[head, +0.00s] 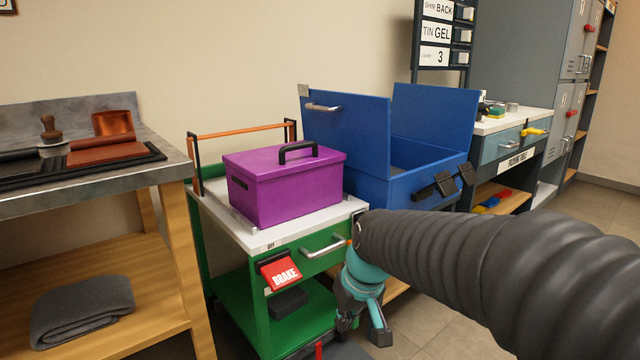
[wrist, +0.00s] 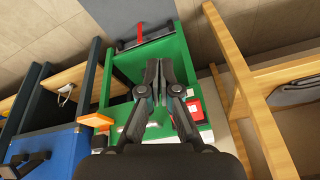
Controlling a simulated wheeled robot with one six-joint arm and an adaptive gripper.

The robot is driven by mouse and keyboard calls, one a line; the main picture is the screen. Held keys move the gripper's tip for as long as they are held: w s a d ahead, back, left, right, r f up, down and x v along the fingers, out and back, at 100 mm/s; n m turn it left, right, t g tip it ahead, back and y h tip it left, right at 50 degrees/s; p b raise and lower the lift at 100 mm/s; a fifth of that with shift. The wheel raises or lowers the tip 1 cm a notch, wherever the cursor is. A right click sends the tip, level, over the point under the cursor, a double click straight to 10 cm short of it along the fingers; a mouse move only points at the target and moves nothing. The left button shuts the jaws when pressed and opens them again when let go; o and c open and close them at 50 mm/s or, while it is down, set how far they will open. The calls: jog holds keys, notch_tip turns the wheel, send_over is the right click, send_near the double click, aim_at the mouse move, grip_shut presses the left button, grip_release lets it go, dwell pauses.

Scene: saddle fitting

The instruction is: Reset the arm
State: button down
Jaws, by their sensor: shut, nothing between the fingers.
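My arm (head: 450,250) reaches in from the right in the head view, its dark ribbed sleeve covering part of the scene. My gripper (head: 362,325) hangs below its end, in front of the green cart. In the wrist view my gripper (wrist: 159,68) has its two fingers together, with nothing between them. The green cart (wrist: 178,50) lies behind the fingers there, and I cannot tell how far off it is.
A blue open chest (head: 385,150) is behind. A workbench (head: 165,170) with a folded grey cloth (head: 82,308) stands left. Floor shows at lower right.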

jog(key=s+d+r+m+t+h+p, duration=0.1)
jog(key=s+d+r, duration=0.3)
jog(key=s, duration=0.4)
jog(key=s+d+r+m+t+h+p, duration=0.1)
jog(key=s+d+r+m+p, duration=0.1)
jog(key=s+d+r+p, duration=0.2)
jog(key=s+d, duration=0.3)
jog(key=s, duration=0.2)
jog(key=shift+s+m+t+p, duration=0.3)
jog(key=shift+m, duration=0.1)
jog(key=shift+d, duration=0.1)
